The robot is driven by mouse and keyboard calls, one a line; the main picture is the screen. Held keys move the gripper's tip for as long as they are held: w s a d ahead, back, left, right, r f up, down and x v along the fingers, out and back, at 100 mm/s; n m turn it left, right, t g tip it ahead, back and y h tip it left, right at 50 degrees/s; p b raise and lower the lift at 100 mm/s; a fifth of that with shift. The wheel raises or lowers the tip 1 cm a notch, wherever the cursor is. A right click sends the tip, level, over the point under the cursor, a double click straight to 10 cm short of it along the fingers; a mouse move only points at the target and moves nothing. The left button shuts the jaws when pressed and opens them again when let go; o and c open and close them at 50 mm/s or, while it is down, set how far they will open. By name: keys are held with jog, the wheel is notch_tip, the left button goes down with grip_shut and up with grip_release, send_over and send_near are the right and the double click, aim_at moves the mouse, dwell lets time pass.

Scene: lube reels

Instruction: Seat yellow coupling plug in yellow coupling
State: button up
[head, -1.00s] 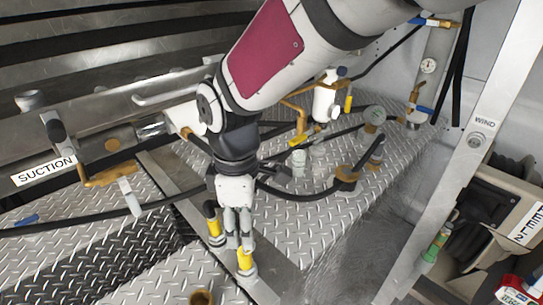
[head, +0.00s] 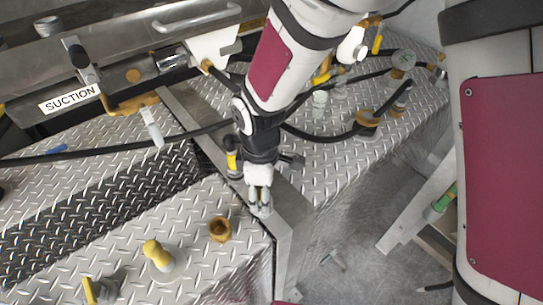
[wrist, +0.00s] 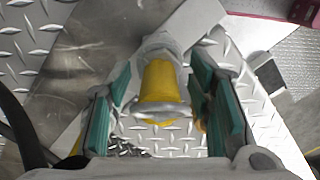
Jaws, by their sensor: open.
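My gripper (head: 260,208) points down over the frame beam beside the diamond plate, its fingers apart. In the wrist view a yellow coupling piece (wrist: 160,82) with silver metal collars lies between the teal finger pads of my gripper (wrist: 163,105). Gaps show on both sides of it, so it is not gripped. A yellow-banded fitting (head: 231,159) with a dark top and silver lower ring stands just left of my wrist in the head view. I cannot tell from these frames which piece is the plug and which is the coupling.
A yellow-capped fitting (head: 156,254), a brown cap (head: 219,229) and a yellow-handled part (head: 92,291) stand on the front plate. A black hose (head: 110,152) crosses left of my arm. Another hose (head: 318,137) and brown fitting (head: 368,118) lie right.

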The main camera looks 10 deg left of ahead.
jog(key=shift+f, duration=0.2)
grip_shut()
jog(key=shift+r, duration=0.1)
